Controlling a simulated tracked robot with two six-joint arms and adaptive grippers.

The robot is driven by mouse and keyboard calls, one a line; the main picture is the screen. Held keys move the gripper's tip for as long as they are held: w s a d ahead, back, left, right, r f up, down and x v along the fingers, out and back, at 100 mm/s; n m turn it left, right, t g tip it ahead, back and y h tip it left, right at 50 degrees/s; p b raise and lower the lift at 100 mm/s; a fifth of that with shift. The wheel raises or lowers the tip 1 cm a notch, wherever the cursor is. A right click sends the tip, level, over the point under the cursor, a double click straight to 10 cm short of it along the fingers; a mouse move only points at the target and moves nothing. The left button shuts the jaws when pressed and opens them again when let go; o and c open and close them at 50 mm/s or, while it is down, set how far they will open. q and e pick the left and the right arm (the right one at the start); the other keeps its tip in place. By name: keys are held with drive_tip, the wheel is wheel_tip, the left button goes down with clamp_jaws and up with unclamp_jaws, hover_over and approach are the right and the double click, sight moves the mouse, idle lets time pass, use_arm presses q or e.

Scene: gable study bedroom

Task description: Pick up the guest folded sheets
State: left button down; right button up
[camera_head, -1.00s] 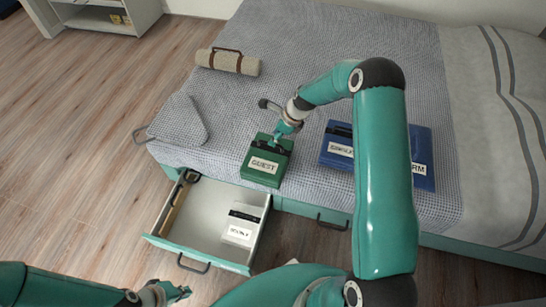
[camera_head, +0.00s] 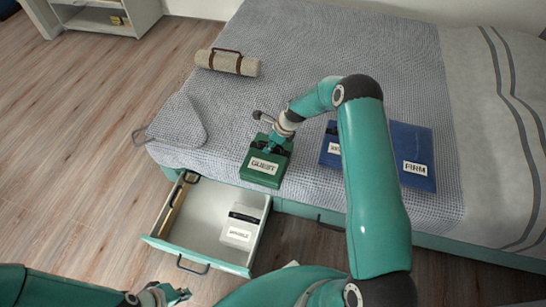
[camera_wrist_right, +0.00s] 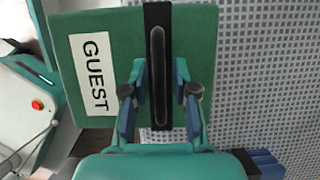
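The guest folded sheets are a green block (camera_head: 260,180) with a white GUEST label and a black strap, near the front edge of the bed. In the right wrist view the green block (camera_wrist_right: 195,40) fills the upper middle. Whether the block is clear of the bed is hard to tell. My left gripper (camera_head: 180,296) is low at the bottom left, away from the sheets; its fingertips are too small to read.
An open drawer (camera_head: 195,238) below the bed holds a white labelled pack (camera_head: 238,236). Blue packs (camera_head: 400,140), one marked FIRM, lie to the right, partly behind my arm. A rolled beige blanket (camera_head: 235,65) and a grey cushion (camera_head: 177,122) lie to the left.

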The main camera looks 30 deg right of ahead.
clamp_jaws()
drive_tip(key=shift+r, duration=0.15)
